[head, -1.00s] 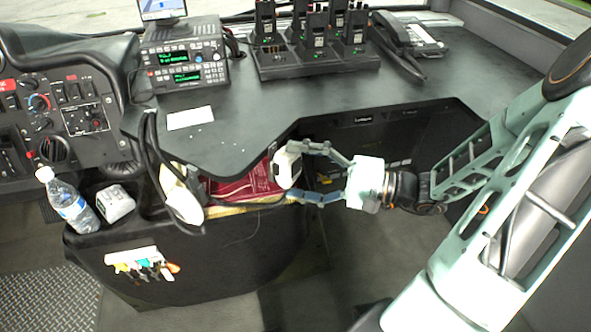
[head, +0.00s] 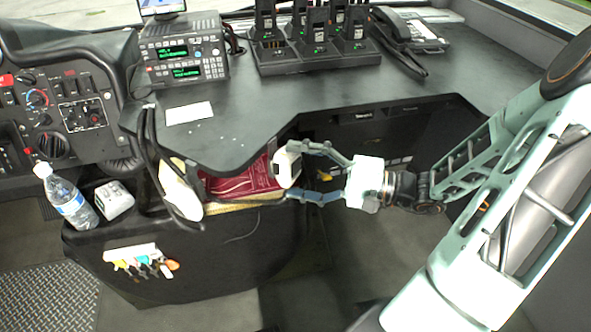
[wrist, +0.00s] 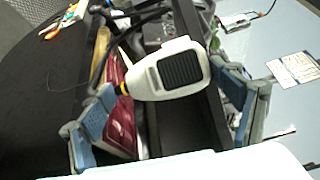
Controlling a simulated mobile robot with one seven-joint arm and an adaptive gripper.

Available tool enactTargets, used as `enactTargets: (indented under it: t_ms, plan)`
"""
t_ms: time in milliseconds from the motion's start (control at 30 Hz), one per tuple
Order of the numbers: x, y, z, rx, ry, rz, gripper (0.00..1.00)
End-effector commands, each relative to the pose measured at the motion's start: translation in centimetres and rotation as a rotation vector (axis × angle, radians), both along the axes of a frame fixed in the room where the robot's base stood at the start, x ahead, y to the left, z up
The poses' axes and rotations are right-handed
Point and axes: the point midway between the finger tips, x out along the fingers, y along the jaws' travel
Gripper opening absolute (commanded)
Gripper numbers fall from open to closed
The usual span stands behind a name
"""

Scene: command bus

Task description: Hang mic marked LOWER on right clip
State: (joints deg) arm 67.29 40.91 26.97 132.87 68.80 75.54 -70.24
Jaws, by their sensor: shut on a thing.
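My gripper (head: 301,172) is shut on a white hand mic (head: 286,167), in front of the cut-out in the dark desk. In the wrist view the mic (wrist: 168,72) shows its black grille and lies between the blue-padded fingers (wrist: 163,82). A yellow band shows at its cable end. I cannot read a marking on it. A second white mic (head: 179,188) hangs at the left, below the desk edge, beside black cables. The two-unit radio (head: 182,50) with green displays stands on the desk. I cannot make out the right clip.
A red binder or folder (head: 240,186) sits in the bin under the desk edge. A water bottle (head: 69,202) and a small grey-white object (head: 113,200) stand at the left. A charger rack (head: 318,52) holds handsets, with a desk phone (head: 405,40) beside it. A white card (head: 189,112) lies on the desk.

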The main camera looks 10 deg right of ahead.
Motion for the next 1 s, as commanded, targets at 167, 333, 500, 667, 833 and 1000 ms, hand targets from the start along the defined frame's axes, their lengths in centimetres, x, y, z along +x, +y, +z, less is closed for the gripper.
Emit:
enactTargets:
  t_ms: [167,333,500,667,833,1000]
  plan:
    - [0.0,0.0,0.0,0.001,0.000,0.000,0.61]
    - [0.0,0.0,-0.4,0.001,0.000,0.000,0.61]
    - [0.0,0.0,-0.9,0.001,0.000,0.000,0.61]
    - [0.0,0.0,-1.0,0.001,0.000,0.000,0.61]
    - [0.0,0.0,-1.0,0.001,0.000,0.000,0.61]
    - [0.0,0.0,-1.2,0.001,0.000,0.000,0.61]
